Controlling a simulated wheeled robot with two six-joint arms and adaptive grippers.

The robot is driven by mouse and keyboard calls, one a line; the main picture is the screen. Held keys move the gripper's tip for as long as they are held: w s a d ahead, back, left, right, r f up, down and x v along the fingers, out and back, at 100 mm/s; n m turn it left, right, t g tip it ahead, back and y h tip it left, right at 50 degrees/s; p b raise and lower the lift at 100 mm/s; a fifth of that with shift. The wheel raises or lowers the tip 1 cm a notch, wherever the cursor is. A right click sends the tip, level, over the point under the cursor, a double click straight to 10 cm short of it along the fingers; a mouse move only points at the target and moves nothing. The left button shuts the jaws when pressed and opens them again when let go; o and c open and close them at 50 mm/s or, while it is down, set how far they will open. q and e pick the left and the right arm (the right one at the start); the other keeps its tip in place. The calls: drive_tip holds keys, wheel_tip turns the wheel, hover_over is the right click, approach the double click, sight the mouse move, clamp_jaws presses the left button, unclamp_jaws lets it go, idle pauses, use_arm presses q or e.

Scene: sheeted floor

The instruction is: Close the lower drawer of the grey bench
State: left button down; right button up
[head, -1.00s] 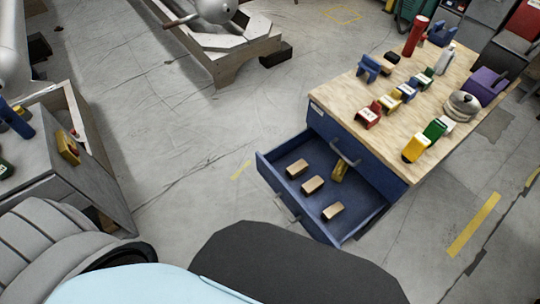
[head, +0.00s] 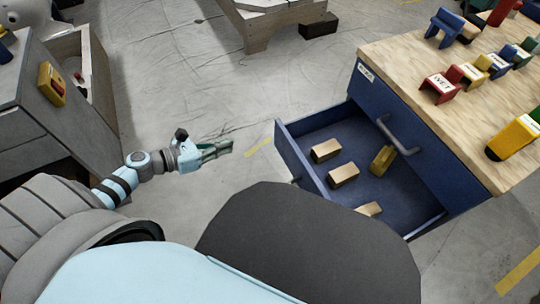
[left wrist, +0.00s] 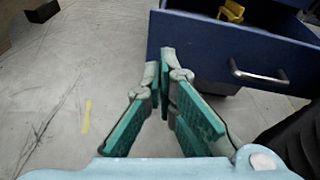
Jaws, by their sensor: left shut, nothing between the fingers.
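The open lower drawer (head: 287,155) sticks out of a bench (head: 430,150) that looks blue with a wooden top, not grey. The drawer holds several tan blocks (head: 327,150) and a yellow piece (head: 382,160). My left gripper (head: 230,146) is shut and empty, left of the drawer front and apart from it in the head view. In the left wrist view its fingertips (left wrist: 166,55) appear before the blue drawer front (left wrist: 205,45), whose handle (left wrist: 258,76) is to the right; contact cannot be told. My right gripper is out of view.
The closed upper drawer's handle (head: 398,135) sits above the open drawer.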

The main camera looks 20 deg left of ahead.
use_arm(q)
drive_tip(key=d+m, duration=0.1)
drive_tip(key=m, duration=0.1)
drive_tip(key=b, duration=0.2)
approach(281, 134)
drive_tip(key=shift+m+g+h, duration=0.3)
drive_tip(key=shift+h, duration=0.1)
drive_tip(key=x, duration=0.5)
drive_tip(key=shift+w+f, duration=0.15)
drive_tip(key=shift+w, duration=0.25)
drive_tip(key=shift+w+d, duration=0.15)
drive_tip(key=shift+w, duration=0.15)
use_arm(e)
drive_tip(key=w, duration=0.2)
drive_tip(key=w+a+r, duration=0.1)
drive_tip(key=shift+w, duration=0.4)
use_arm(q)
drive_tip(key=shift+d, duration=0.1)
